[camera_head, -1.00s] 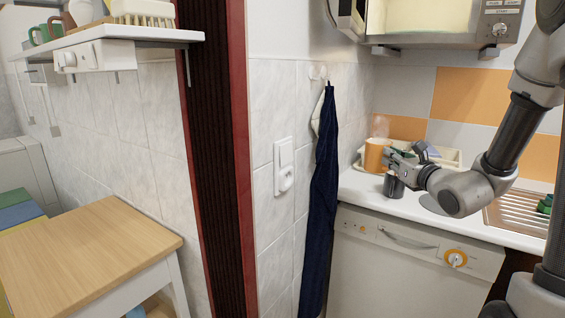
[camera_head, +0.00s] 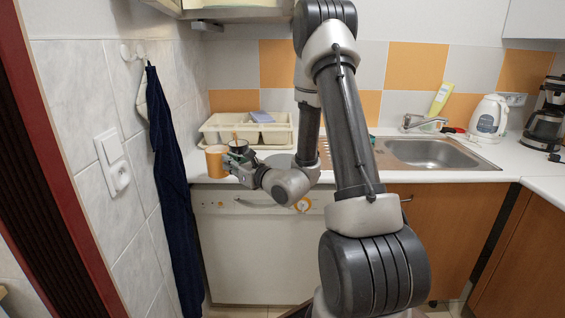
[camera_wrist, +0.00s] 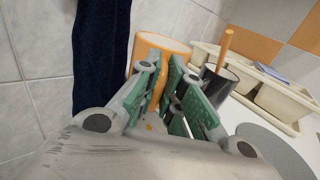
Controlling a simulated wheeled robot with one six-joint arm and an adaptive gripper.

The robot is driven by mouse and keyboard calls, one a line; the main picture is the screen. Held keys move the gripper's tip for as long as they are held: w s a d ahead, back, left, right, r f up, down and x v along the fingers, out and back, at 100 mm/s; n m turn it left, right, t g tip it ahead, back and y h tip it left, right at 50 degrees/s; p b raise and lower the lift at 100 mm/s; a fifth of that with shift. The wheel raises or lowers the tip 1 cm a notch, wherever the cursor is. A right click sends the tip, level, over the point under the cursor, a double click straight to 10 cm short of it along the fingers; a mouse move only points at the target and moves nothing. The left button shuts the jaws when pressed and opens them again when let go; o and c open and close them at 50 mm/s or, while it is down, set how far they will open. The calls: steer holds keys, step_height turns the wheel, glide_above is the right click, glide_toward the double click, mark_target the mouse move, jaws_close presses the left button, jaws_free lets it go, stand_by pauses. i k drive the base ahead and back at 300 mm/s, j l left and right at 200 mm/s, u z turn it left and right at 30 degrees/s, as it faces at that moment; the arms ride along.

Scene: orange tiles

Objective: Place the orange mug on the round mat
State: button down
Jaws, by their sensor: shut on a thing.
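The orange mug (camera_head: 215,160) is at the left end of the white counter, near its front edge. My gripper (camera_head: 238,168) reaches it from the right and is shut on it. In the wrist view, the green-padded fingers (camera_wrist: 170,85) meet at the near side of the mug (camera_wrist: 148,46). I cannot tell how far the mug is above the counter. A flat grey round mat (camera_wrist: 272,148) lies on the counter at the lower right of the wrist view.
A dark mug (camera_wrist: 219,84) with a wooden stick stands just right of the orange mug. A cream dish rack (camera_head: 278,134) is behind. A dark blue towel (camera_head: 172,180) hangs at left. The sink (camera_head: 430,152), kettle (camera_head: 489,118) and coffee maker (camera_head: 547,115) are at right.

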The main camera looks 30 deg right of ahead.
mark_target(287, 162)
steer(key=i+j+z, duration=0.15)
steer(key=z, duration=0.2)
steer(key=i+j+z, duration=0.1)
steer(key=j+z, duration=0.3)
steer(key=i+j+z, duration=0.15)
steer(key=z, duration=0.15)
steer(key=i, duration=0.05)
